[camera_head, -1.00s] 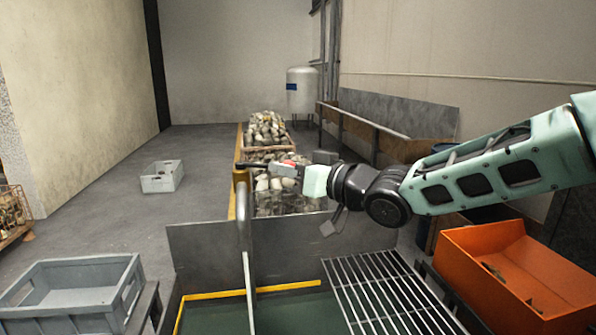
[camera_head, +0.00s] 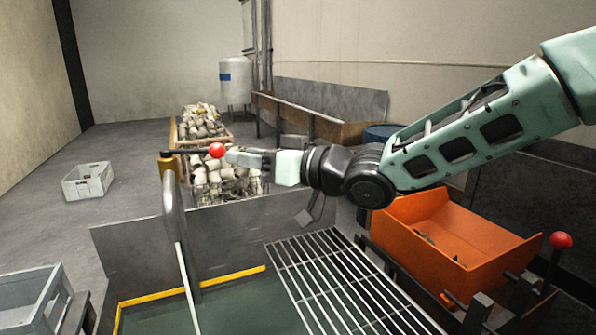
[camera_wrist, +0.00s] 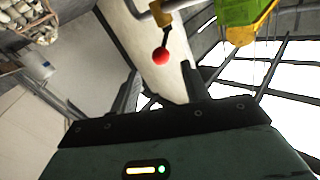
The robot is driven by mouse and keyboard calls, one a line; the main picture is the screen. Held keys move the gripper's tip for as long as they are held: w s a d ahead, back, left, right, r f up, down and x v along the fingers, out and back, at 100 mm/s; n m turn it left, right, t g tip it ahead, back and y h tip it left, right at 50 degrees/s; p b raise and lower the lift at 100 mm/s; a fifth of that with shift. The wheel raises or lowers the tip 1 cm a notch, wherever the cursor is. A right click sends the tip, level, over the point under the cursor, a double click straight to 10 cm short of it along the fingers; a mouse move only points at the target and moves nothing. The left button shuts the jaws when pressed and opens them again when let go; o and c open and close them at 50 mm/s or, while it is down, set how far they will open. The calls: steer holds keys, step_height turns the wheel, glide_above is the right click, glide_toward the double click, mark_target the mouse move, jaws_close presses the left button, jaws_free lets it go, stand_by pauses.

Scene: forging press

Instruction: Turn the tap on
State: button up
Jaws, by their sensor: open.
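The tap has a brass-yellow body (camera_head: 167,165) on top of a curved grey pipe (camera_head: 171,205). Its dark lever (camera_head: 190,152) points right in the head view and ends in a red ball (camera_head: 217,150). A thin pale streak (camera_head: 186,285) runs down below the pipe; I cannot tell whether it is water. My gripper (camera_head: 232,155) is just right of the ball, its fingers toward it. In the wrist view, the red ball (camera_wrist: 160,57) lies ahead of my open, empty gripper (camera_wrist: 160,80), between the lines of the fingers. The brass body (camera_wrist: 161,13) shows above it.
A metal grating (camera_head: 335,275) lies over the green tank below my arm. An orange bin (camera_head: 440,235) stands right, near another red-knobbed lever (camera_head: 560,241). Crates of pale parts (camera_head: 203,122) stand behind the tap. A grey crate (camera_head: 88,180) is on the open floor left.

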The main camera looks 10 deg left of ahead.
steer(key=s+d+b, duration=0.1)
steer(key=s+d, duration=0.1)
steer(key=d, duration=0.7)
steer(key=shift+d, duration=0.35)
